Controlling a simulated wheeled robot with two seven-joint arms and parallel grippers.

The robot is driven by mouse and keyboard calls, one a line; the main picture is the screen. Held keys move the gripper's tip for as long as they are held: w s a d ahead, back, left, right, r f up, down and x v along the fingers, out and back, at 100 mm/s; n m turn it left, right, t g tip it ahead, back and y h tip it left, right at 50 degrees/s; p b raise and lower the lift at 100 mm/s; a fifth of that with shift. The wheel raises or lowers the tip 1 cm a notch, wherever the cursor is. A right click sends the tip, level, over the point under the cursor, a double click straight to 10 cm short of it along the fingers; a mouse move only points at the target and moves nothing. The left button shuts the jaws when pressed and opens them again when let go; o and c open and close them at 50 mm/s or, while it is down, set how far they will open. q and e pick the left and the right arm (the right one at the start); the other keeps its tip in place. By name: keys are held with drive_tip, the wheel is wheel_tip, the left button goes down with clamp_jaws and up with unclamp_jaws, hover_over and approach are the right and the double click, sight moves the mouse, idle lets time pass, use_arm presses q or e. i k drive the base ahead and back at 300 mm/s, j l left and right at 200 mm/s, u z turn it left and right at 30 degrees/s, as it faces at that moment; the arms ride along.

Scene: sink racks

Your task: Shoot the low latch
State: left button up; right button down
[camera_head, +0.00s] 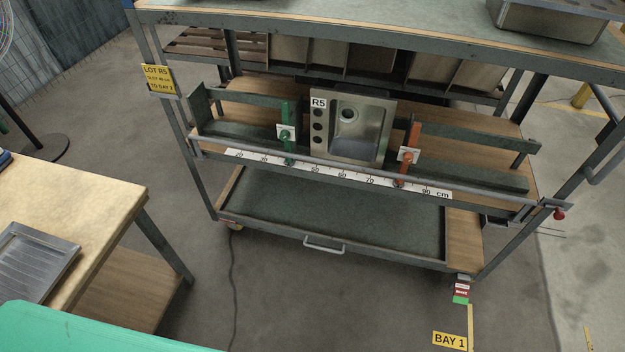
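A grey bolt-like latch (541,205) with a red knob (559,215) sits at the right front corner of the rack, at the right end of the long grey front bar (350,174). The knob hangs just outside the right post. Whether the bolt is in or out of a catch is too small to tell. Behind the bar, a steel sink (356,124) marked R5 stands tilted between a green clamp (287,134) and an orange-red clamp (409,150). Neither of my grippers is in view.
A white centimetre scale (330,172) runs along the bar. Below is a drawer tray (330,215) with a handle (324,245). A wooden-topped table (85,205) with a ribbed metal tray (35,255) stands at left. A BAY 1 sign (450,341) is at the bottom right.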

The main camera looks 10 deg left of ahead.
sight(559, 215)
drive_tip(key=z, duration=1.45)
